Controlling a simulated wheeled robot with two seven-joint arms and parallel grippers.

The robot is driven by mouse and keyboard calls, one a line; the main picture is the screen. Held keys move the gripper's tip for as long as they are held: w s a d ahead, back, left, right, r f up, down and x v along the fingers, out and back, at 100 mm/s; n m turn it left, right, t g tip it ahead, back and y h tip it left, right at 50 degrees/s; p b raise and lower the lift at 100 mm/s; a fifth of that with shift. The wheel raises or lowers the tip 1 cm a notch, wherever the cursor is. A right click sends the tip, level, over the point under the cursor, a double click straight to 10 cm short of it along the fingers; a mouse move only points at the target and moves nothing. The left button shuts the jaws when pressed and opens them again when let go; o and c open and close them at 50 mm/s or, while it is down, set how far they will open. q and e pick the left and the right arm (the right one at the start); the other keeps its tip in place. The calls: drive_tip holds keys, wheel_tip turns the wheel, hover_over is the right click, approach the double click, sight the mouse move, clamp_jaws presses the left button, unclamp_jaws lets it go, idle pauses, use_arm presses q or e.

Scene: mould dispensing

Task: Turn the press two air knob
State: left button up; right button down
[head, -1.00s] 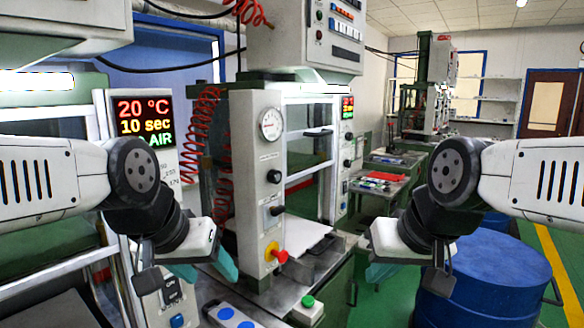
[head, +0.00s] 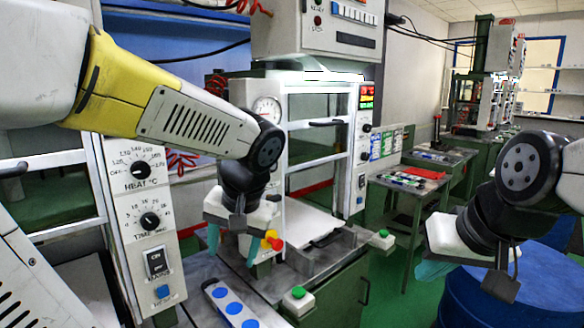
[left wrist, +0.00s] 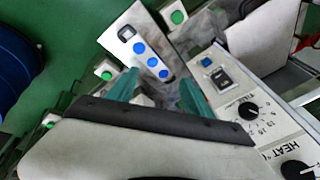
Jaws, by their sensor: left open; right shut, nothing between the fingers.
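The central press has a front panel with a round gauge (head: 267,108) at its top and a red and yellow knob (head: 273,241) low down. My left arm covers the panel between them, so any air knob there is hidden. My left gripper (head: 233,243) is open in front of that panel, close to the red and yellow knob. Its teal fingers (left wrist: 158,93) stand apart in the left wrist view, with nothing seen held. My right gripper (head: 432,268) is shut and empty at the right, away from the press.
A button box (head: 231,303) with blue buttons lies below the left gripper, near a green button (head: 298,292). The left press panel carries a heat dial (head: 140,168) and a timer dial (head: 150,221). A blue drum (head: 540,295) stands at the lower right.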

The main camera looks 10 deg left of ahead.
use_arm(q)
drive_tip(key=w+a+r+y, duration=0.1)
drive_tip(key=w+a+y, duration=0.1)
drive_tip(key=w+y, duration=0.25)
drive_tip(key=n+t+y, duration=0.3)
drive_tip(key=t+y, duration=0.4)
drive_tip(key=t, duration=0.1)
approach(276, 166)
drive_tip(key=a, duration=0.2)
drive_tip(key=x, duration=0.7)
drive_tip(key=shift+w+r, duration=0.15)
drive_tip(key=shift+w, duration=0.1)
clamp_jaws()
